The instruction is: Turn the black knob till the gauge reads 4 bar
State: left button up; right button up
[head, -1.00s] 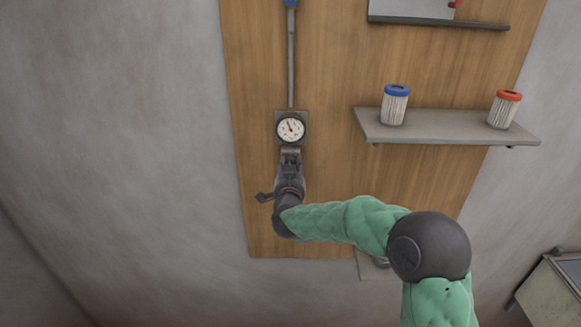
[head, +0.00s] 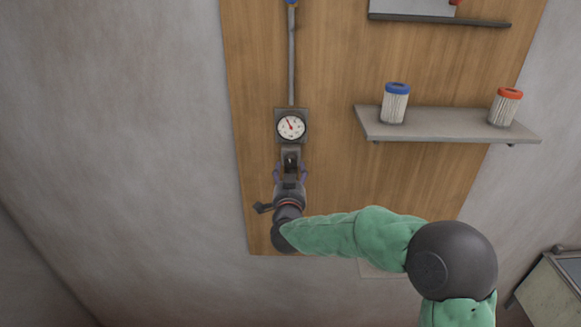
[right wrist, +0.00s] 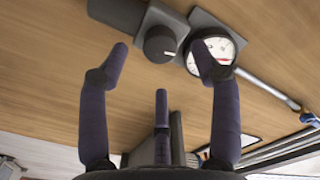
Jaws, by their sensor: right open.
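The round white gauge (head: 291,127) sits on a dark square plate on the wooden panel. Its needle points up and slightly left; the numbers are too small to read. The black knob (head: 291,160) is on a grey block just below the gauge. In the right wrist view the knob (right wrist: 159,43) shows ahead, between the fingertips, with the gauge (right wrist: 216,50) beside it, partly hidden by a finger. My right gripper (head: 291,170) is open and empty, just below the knob, its fingers spread and apart from it. My left gripper is out of view.
A grey pipe (head: 291,60) runs up from the gauge. To the right, a shelf (head: 445,125) holds a blue-topped filter (head: 395,104) and an orange-topped filter (head: 505,107). A second shelf (head: 440,20) is above. The panel left of the gauge is clear.

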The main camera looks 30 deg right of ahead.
jog(key=v, duration=0.7)
dwell(0.3)
jog(key=a+f+n+g+y+b, duration=0.2)
jog(key=a+f+y+b, duration=0.15)
jog(key=f, duration=1.05)
jog(key=s+a+f+n+g+y+b, duration=0.15)
jog(key=a+f+b, duration=0.3)
jog(key=f, duration=0.95)
jog(key=a+f+n+g+y+b, duration=0.2)
jog(key=a+f+n+y+b, duration=0.15)
jog(key=f, duration=1.05)
jog(key=s+a+f+n+g+y+b, duration=0.1)
jog(key=s+a+f+g+b, duration=0.2)
jog(key=s+f, duration=0.4)
jog(key=s+a+f+n+g+y+b, duration=0.1)
jog(key=s+a+f+g+y+b, duration=0.1)
jog(key=s+f, duration=0.6)
jog(key=s+a+f+g+y+b, duration=0.1)
jog(key=s+a+f+g+b, duration=0.3)
jog(key=f, duration=1.2)
jog(key=s+a+b, duration=0.2)
jog(key=s, duration=0.2)
jog(key=shift+a+n+y+b, duration=0.2)
jog(key=shift+n+y+b, duration=0.15)
jog(key=shift+n+b, duration=0.05)
jog(key=shift+g, duration=0.25)
